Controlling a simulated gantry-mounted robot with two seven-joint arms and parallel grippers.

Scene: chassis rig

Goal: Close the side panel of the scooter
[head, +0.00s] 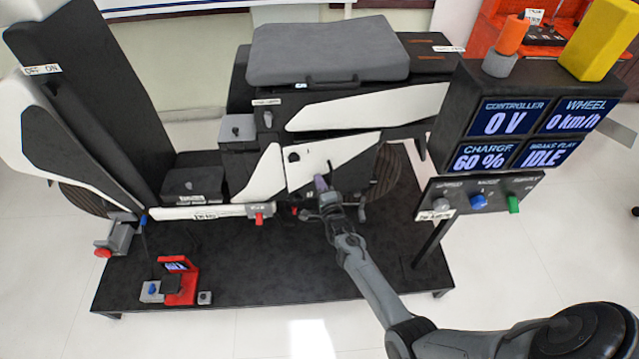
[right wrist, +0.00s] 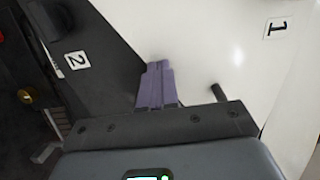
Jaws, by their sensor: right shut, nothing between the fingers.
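The scooter's side panel (head: 342,149) is a white plate below the seat, and it fills much of the right wrist view (right wrist: 205,50). A short dark peg (right wrist: 218,92) sticks out from its face. I cannot tell how far the panel stands from the body. My right gripper (head: 321,183) is shut and empty in front of the panel's lower part. Its purple fingertips show side by side in the right wrist view (right wrist: 156,84), close to the panel's edge by the dark body; contact is unclear. My left gripper is not in view.
The grey seat (head: 328,50) is above the panel. A display box (head: 535,120) and a knob panel (head: 478,195) stand to the right. A red device (head: 181,285) sits on the dark platform (head: 290,270), whose front middle is clear. A brass part (right wrist: 25,97) lies left of the fingertips.

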